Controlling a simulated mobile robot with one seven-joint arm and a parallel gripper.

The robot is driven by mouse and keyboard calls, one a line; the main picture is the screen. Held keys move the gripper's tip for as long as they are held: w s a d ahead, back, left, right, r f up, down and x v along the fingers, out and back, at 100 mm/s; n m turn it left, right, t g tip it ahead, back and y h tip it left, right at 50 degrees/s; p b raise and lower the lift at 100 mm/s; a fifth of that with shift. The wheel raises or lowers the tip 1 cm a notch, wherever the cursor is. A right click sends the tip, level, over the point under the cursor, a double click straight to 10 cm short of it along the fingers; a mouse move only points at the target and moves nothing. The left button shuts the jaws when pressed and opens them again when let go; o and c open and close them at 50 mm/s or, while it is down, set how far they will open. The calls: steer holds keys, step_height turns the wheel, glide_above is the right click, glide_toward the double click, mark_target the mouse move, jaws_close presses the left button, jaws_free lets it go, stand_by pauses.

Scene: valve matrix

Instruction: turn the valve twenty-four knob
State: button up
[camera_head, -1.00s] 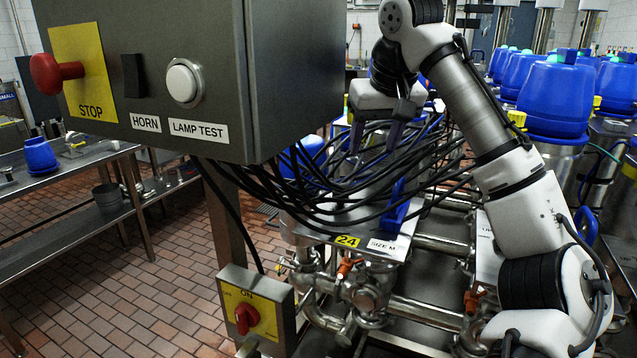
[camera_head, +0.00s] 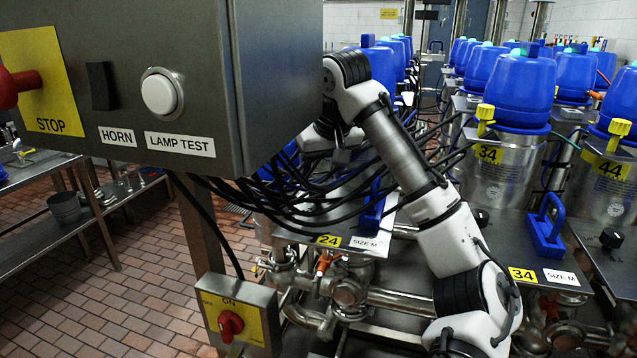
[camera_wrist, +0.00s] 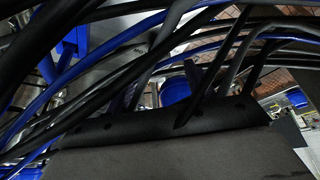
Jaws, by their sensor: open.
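The yellow 24 tag (camera_head: 328,240) sits on the front edge of a steel station top, beside a SIZE M label (camera_head: 364,243). A blue handle (camera_head: 374,205) stands on that top. I cannot make out the valve twenty-four knob; black cables (camera_head: 290,190) cover much of the top. My gripper (camera_head: 322,160) is low over the station, partly behind the grey control box and among the cables. In the wrist view my gripper (camera_wrist: 165,85) is open, its dark fingers apart with black and blue cables crossing around them. I see nothing held.
The control box (camera_head: 285,80) hangs close in front at left, with STOP, HORN and LAMP TEST controls. A red ON switch (camera_head: 230,325) is below. Stations 34 (camera_head: 522,274) and 44 (camera_head: 611,170) stand at right. Open tiled floor (camera_head: 120,290) lies at left.

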mark_target(318, 190)
steer(key=x, duration=0.4)
steer(key=shift+w+f+p, duration=0.15)
steer(key=shift+f+p, duration=0.25)
steer(key=c, duration=1)
